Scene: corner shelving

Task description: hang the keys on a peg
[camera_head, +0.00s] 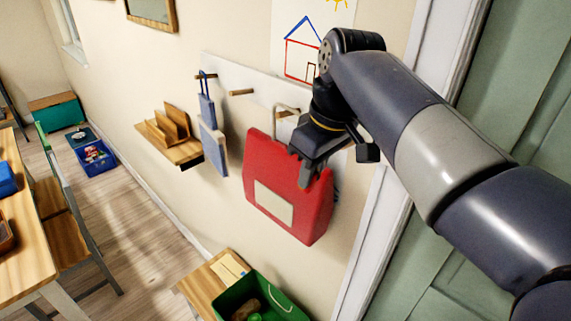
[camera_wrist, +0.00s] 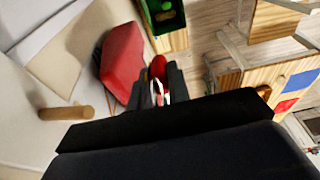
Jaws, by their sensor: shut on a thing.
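My gripper (camera_head: 310,170) is in front of the red bag in the head view. In the wrist view my gripper (camera_wrist: 159,84) is shut on a small item with a red part and a pale loop, apparently the keys (camera_wrist: 158,68). The keys cannot be made out in the head view. A pale peg board (camera_head: 262,85) is on the wall. Its middle peg (camera_head: 241,92) is bare. A bare wooden peg (camera_wrist: 66,113) shows left of the fingers in the wrist view, apart from the keys.
A red bag (camera_head: 272,175) hangs beside my gripper, also in the wrist view (camera_wrist: 122,55). A blue hanging item (camera_head: 212,140) is on the left peg (camera_head: 205,76). A small wooden shelf (camera_head: 180,150) is further left. A green bin (camera_head: 285,312) stands below.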

